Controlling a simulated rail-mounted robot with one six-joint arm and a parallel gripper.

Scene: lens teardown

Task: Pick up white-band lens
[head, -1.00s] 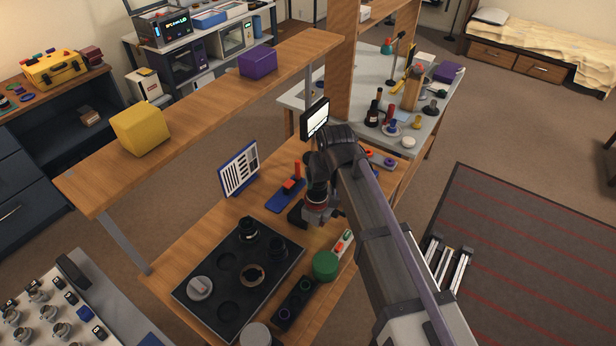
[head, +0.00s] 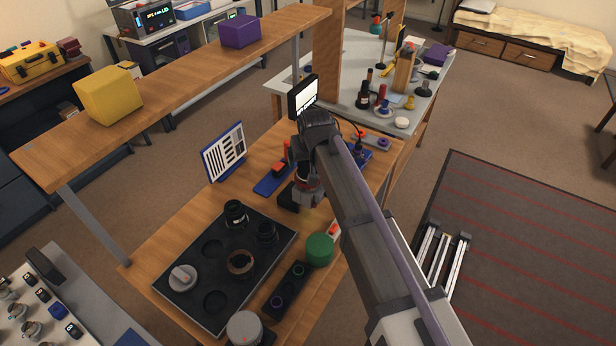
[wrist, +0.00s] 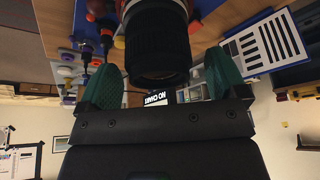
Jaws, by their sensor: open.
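In the wrist view a black ribbed lens (wrist: 157,45) stands between the two green fingers of my gripper (wrist: 162,62). A pale section with a bit of red shows beyond its barrel. The fingers are apart, with visible gaps on both sides of the lens. I cannot tell for sure whether this is the white-band lens. In the head view my arm mostly hides the gripper, beside a grey and reddish part (head: 305,193).
The tray also holds a brownish ring (head: 241,262) and a grey capped piece (head: 182,278). A green round container (head: 320,250) and a dark strip with rings (head: 287,290) lie right of it. A striped chart (head: 224,153) and a small screen (head: 303,97) stand behind.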

